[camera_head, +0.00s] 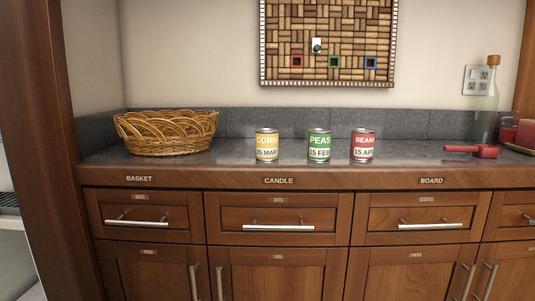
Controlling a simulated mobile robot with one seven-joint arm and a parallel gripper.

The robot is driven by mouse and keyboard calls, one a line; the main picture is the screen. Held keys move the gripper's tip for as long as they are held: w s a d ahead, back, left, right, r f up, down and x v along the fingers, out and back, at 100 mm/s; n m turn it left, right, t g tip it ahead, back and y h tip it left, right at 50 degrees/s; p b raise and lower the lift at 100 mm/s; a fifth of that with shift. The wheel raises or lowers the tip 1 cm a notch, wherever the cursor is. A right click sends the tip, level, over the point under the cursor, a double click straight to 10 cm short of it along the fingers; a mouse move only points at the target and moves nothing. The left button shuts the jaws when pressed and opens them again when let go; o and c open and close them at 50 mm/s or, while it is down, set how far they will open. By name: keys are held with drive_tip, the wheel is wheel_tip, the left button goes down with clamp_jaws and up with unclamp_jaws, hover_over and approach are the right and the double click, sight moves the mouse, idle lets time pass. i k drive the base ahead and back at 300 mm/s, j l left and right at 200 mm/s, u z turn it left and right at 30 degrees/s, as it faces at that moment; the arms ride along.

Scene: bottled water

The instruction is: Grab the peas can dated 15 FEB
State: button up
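The peas can (319,146) stands upright on the counter, with a green label reading PEAS and 15 FEB. It is the middle one of three cans. To its left stands a yellow corn can (267,146) dated 25 MAR. To its right stands a red beans can (363,146) marked 15 APR, its last characters hard to read. The cans stand apart from each other with small gaps. My gripper is not in view.
A wicker basket (166,132) stands at the left of the counter (235,155). A red object with a handle (472,150), a glass bottle (486,100) and red candles or jars (523,133) are at the right. Closed drawers (278,219) are below. A cork board (328,45) hangs above.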

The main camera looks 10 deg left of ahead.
sight(319, 139)
drive_tip(key=l+u, duration=0.25)
drive_tip(key=l, duration=1.1)
drive_tip(key=i, duration=0.05)
